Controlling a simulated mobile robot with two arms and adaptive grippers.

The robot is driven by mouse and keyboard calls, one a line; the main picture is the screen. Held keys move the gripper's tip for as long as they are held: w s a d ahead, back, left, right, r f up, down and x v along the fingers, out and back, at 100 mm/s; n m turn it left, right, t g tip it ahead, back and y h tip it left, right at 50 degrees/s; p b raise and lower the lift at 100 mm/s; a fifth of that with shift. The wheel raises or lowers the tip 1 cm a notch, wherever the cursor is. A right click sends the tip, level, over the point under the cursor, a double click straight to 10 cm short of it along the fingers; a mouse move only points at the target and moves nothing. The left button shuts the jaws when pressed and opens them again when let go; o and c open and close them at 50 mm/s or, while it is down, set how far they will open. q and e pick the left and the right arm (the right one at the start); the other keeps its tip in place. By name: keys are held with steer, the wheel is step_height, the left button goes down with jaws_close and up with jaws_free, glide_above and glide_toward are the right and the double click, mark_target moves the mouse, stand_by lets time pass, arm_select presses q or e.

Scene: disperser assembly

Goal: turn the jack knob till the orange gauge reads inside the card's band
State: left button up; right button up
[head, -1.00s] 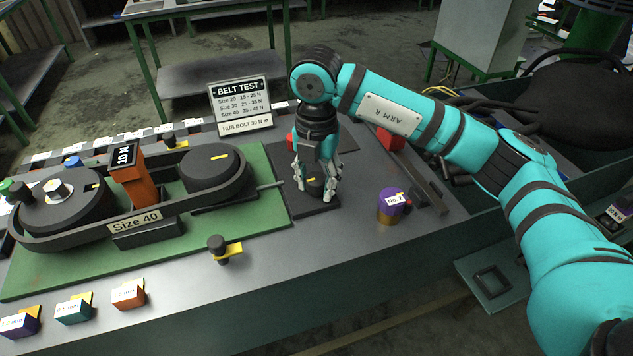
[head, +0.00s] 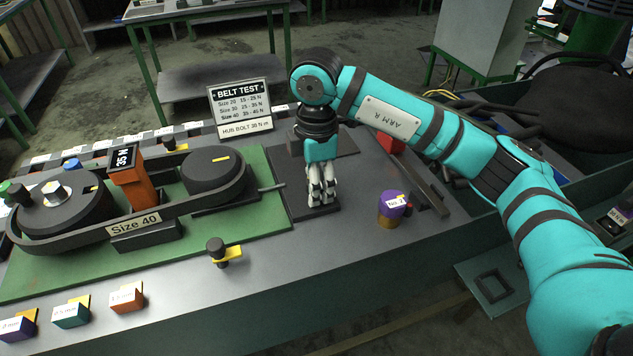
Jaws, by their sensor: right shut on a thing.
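The orange gauge (head: 133,190) stands over the belt (head: 190,213), and its dark display seems to read 35 N. The belt carries a "Size 40" label. The BELT TEST card (head: 240,106) stands behind the green plate, and its Size 40 line appears to read 35-45 N. My right gripper (head: 322,196) points down at the jack on the dark plate (head: 290,200), right of the green plate. Its fingers are shut around the jack knob, which they hide almost wholly. My left gripper is not in view.
Two dark pulleys, left (head: 62,208) and right (head: 212,172), carry the belt. A purple and orange cup (head: 391,212) stands right of the jack. A black knob with a yellow tab (head: 217,250) and small coloured blocks (head: 127,298) lie in front. The bench front right is clear.

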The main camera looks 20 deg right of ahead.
steer(key=shift+w+r+m, duration=0.1)
steer(key=shift+r+m, duration=0.1)
steer(key=shift+m, duration=1)
steer(key=o, duration=0.9)
steer(key=shift+o, duration=1.2)
steer(key=shift+f, duration=0.1)
step_height(320, 180, up, 12)
